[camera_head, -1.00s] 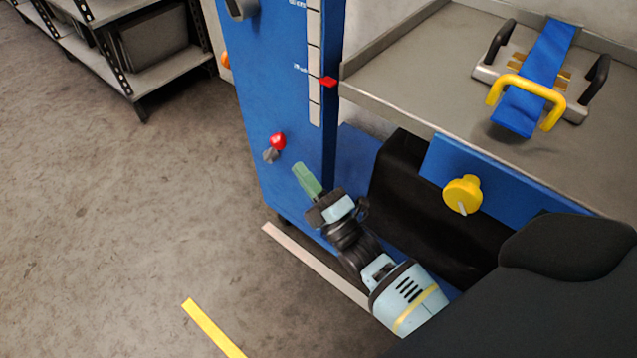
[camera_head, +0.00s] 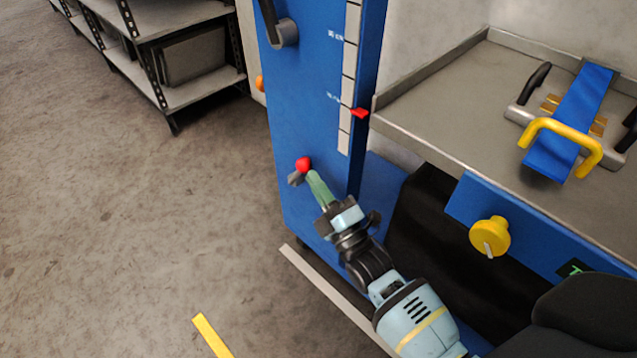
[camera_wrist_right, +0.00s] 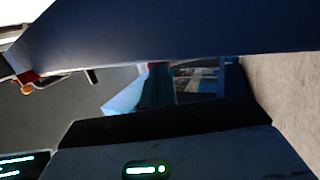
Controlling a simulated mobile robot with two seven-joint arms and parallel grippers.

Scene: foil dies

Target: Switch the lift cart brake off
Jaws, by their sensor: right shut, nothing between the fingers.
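The lift cart's blue column (camera_head: 300,110) stands in the middle of the head view. Low on its front is a red knob (camera_head: 303,164) with a short grey lever (camera_head: 296,179) beside and below it. I cannot read a label there. My right gripper (camera_head: 313,177) is shut and empty, its green fingertips at the lower right edge of the red knob; whether they touch it I cannot tell. In the right wrist view a red patch (camera_wrist_right: 158,66) shows just beyond the fingers. A yellow knob with a pale pointer (camera_head: 490,237) sits on the blue tray front. My left gripper is out of view.
A grey tray (camera_head: 440,95) holds a metal fixture with a blue strap (camera_head: 570,125) and yellow handle (camera_head: 560,135). A dark lever (camera_head: 280,30) and red pointer (camera_head: 360,113) are higher on the column. Shelving (camera_head: 190,95) stands back left; the floor at left is clear.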

